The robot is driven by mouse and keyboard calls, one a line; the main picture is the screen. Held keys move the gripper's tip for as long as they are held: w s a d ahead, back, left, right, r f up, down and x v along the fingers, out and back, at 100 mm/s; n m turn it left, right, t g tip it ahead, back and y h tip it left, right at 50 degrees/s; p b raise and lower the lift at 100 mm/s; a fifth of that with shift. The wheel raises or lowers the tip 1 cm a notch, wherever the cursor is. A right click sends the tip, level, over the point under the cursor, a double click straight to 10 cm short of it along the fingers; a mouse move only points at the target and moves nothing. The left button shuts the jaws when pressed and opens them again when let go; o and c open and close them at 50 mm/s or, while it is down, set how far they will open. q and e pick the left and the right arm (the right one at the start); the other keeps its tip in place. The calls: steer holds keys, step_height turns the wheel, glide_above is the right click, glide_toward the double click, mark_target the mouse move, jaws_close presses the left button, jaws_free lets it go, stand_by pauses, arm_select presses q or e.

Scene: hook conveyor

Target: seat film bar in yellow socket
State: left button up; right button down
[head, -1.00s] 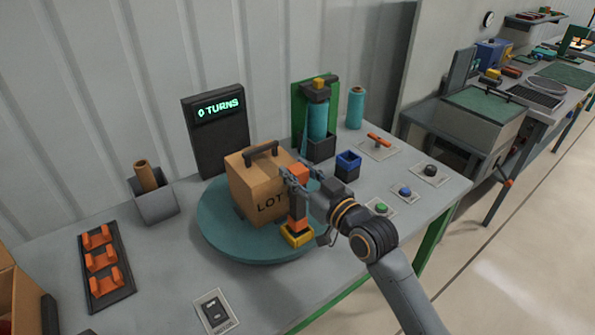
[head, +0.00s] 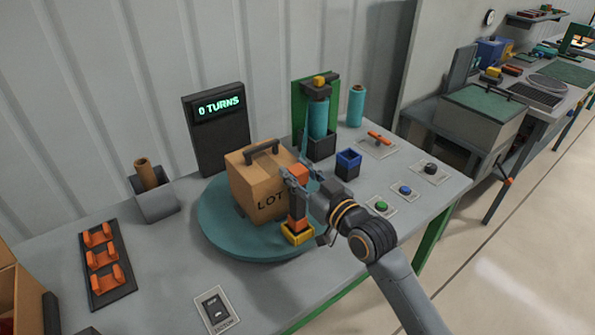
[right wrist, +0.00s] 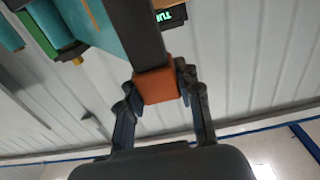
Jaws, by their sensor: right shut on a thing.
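The film bar is an upright dark bar (head: 297,207) with an orange block at its top and an orange part near its foot. Its foot is at the yellow socket (head: 297,238) on the front edge of the teal turntable; I cannot tell how deep it sits. My right gripper (head: 298,175) is shut on the orange top block. In the right wrist view the orange block (right wrist: 157,86) is between the fingers, with the dark bar (right wrist: 135,35) running away from it. My left gripper is not in view.
A brown LOT box (head: 253,183) stands on the turntable (head: 222,228) beside the bar. Behind are a "0 TURNS" display (head: 217,135) and a teal film roll (head: 318,118). Buttons lie to the right, an orange-clip rack (head: 107,277) to the left.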

mark_target(298, 199)
steer(key=shift+f+b, duration=1)
steer(key=shift+f, duration=0.6)
stand_by(0.4)
steer(key=c, duration=0.8)
jaws_free()
steer(key=shift+s, duration=0.1)
